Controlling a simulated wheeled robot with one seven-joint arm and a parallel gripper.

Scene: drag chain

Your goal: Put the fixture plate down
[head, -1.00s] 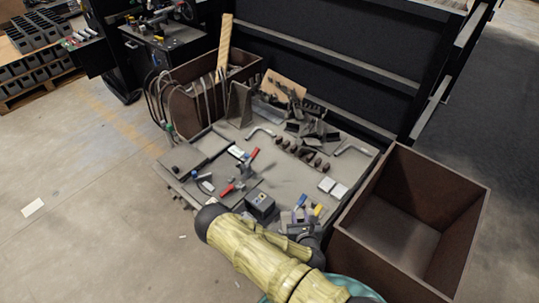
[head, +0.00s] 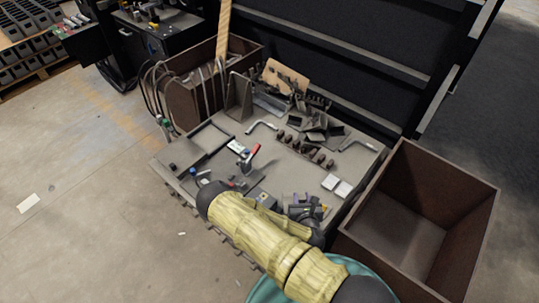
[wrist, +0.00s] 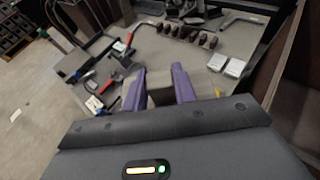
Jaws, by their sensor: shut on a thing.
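The fixture plate (wrist: 106,90) is a dark, flat piece with red-handled clamps on the bench, partly hidden by my gripper and arm. In the head view a red clamp handle (head: 254,151) stands up beyond my forearm. My gripper (wrist: 158,80) has purple fingers on either side of a grey block (wrist: 160,92), which seems to belong to the plate. It is shut on this block. In the head view my gripper (head: 303,207) is low over the bench's front right part. I cannot tell whether the plate's underside touches the bench.
The grey bench top (head: 285,165) carries a row of dark knobs (head: 305,149), hex keys and two white blocks (head: 337,185). An empty brown bin (head: 403,225) stands close on the right. Another brown bin (head: 195,95) with cables is at the back left.

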